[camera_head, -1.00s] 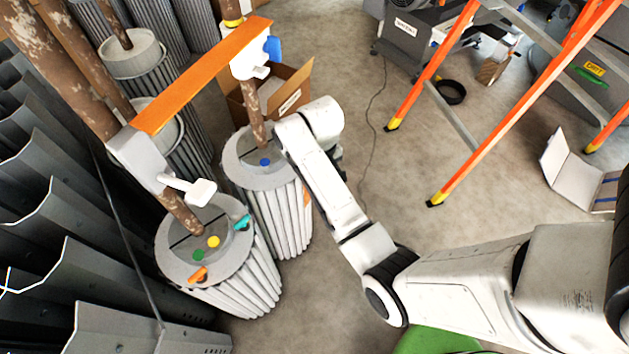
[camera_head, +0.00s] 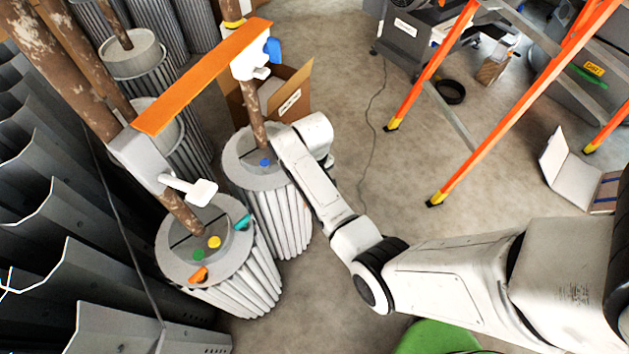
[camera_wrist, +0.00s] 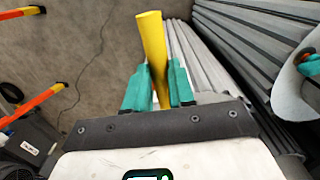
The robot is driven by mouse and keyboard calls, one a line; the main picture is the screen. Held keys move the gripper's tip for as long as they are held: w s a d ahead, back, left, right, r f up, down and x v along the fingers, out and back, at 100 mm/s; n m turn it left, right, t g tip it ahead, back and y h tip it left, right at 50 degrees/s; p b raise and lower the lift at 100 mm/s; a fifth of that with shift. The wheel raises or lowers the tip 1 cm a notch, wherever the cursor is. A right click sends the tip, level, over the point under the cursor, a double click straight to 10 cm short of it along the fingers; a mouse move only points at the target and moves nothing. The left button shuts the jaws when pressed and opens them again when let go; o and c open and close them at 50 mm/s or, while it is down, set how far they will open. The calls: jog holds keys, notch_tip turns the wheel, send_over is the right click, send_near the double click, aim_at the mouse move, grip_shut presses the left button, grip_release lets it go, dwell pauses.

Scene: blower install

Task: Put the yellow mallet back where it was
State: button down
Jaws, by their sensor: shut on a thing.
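The yellow mallet (camera_wrist: 152,45) shows in the wrist view as a yellow bar rising between the teal fingers. My gripper (camera_wrist: 160,75) is shut on it. I cannot tell the handle from the head here, and its lower part is hidden between the fingers. In the head view my gripper and the mallet are hidden behind my arm and the ribbed drum. My wrist there is beside the right side of the rear drum (camera_head: 290,215). The place the mallet came from cannot be told from these frames.
The front ribbed drum (camera_head: 248,282) carries small coloured pieces on top. An orange beam (camera_head: 205,75) spans above the drums. A cardboard box (camera_head: 300,88) stands behind. An orange ladder (camera_head: 500,110) stands right.

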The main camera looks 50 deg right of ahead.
jog(key=c, duration=1)
grip_release()
jog(key=shift+f, duration=0.1)
jog(key=shift+o, duration=0.2)
notch_tip(320, 180, up, 12)
jog(key=s+a+f+n, duration=0.1)
jog(key=s+a, duration=0.4)
jog(key=s, duration=0.5)
jog(key=s+a+f+n+t, duration=0.1)
jog(key=s+a, duration=0.5)
jog(key=s, duration=0.4)
jog(key=shift+a+f, duration=0.25)
jog(key=shift+f, duration=0.1)
